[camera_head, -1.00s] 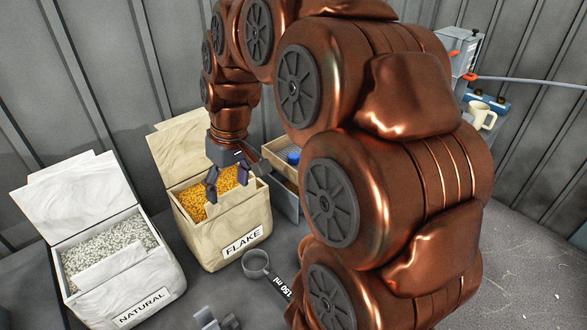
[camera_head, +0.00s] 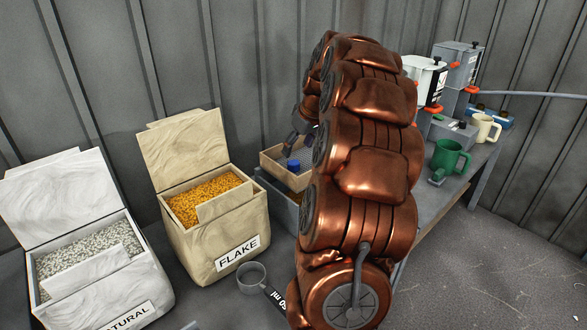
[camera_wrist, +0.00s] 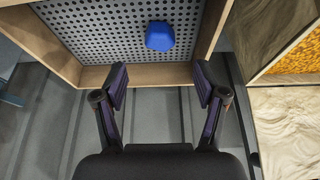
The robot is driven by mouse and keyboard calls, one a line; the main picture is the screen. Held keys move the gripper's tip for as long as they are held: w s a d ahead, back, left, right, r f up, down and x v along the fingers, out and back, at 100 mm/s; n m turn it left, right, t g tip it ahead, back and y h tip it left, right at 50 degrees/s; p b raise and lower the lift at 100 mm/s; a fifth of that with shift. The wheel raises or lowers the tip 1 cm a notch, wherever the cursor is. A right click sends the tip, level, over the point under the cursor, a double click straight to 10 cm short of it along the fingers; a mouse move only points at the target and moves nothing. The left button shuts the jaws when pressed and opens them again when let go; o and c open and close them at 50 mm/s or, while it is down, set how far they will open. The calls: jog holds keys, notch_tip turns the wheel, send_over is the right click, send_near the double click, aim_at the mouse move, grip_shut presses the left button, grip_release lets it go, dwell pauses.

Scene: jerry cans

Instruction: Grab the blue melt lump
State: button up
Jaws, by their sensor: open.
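The blue melt lump (camera_wrist: 160,36) lies on the perforated grey floor of a wooden-framed sieve tray (camera_wrist: 92,76) in the wrist view. It also shows in the head view (camera_head: 293,164), inside the tray (camera_head: 271,169) beside my arm. My gripper (camera_wrist: 160,80) is open and empty in the wrist view, with its two fingers apart at the near edge of the tray. The lump appears beyond the fingertips, not between them. In the head view my gripper (camera_head: 303,135) is above the tray and partly hidden by my arm.
A tan box labelled FLAKE (camera_head: 218,235) with orange flakes stands left of the tray, and a white box labelled NATURAL (camera_head: 110,295) is farther left. A grey measuring cup (camera_head: 252,276) lies in front. A green mug (camera_head: 449,158) and cream mug (camera_head: 485,129) stand at right.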

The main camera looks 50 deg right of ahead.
aim_at(293, 162)
jog(key=shift+s+x, duration=0.15)
jog(key=shift+x, duration=1.4)
jog(key=shift+s+x, duration=0.15)
jog(key=shift+x, duration=1.4)
jog(key=shift+a+f, duration=0.1)
jog(key=shift+f, duration=0.05)
jog(key=c, duration=0.9)
